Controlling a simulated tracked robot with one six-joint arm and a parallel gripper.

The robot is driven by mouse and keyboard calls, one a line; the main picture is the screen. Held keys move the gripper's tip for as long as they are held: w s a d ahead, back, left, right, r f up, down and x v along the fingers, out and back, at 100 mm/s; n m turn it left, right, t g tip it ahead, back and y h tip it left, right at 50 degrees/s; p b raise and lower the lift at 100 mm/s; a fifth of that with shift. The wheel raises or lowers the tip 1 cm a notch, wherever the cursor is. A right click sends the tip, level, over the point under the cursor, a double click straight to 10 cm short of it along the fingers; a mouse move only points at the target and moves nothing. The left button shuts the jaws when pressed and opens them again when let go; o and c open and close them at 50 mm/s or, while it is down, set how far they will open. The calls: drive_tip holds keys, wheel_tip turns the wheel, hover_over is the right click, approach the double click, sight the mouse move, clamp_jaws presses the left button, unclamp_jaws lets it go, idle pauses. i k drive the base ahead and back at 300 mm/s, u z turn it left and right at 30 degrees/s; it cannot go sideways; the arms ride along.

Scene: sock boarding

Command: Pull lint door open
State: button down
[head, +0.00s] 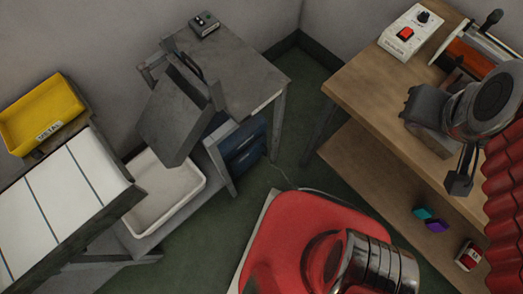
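I cannot tell for sure which part is the lint door. A grey slab-like panel (172,121) stands tilted at the left front of the grey table (235,72), above a white tray. A dark curved bar shows behind its top edge. A blue panel (243,146) sits under the table top. My gripper (443,146) is at the right, over the wooden bench, far from the grey table. Its two dark finger blocks appear spread apart with nothing seen between them.
A white control box (405,34) and an orange-topped device (470,58) stand on the wooden bench (365,85). A small black box (204,24) lies on the grey table. A yellow bin (42,112), a white slatted surface (62,207) and the white tray (165,190) are left. Green floor (225,225) lies between.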

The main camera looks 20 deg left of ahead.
sight(240, 165)
drive_tip(key=z, duration=0.55)
drive_tip(key=k, duration=1.35)
drive_tip(key=u, duration=1.2)
drive_tip(key=i, duration=1)
drive_tip(key=u, duration=0.05)
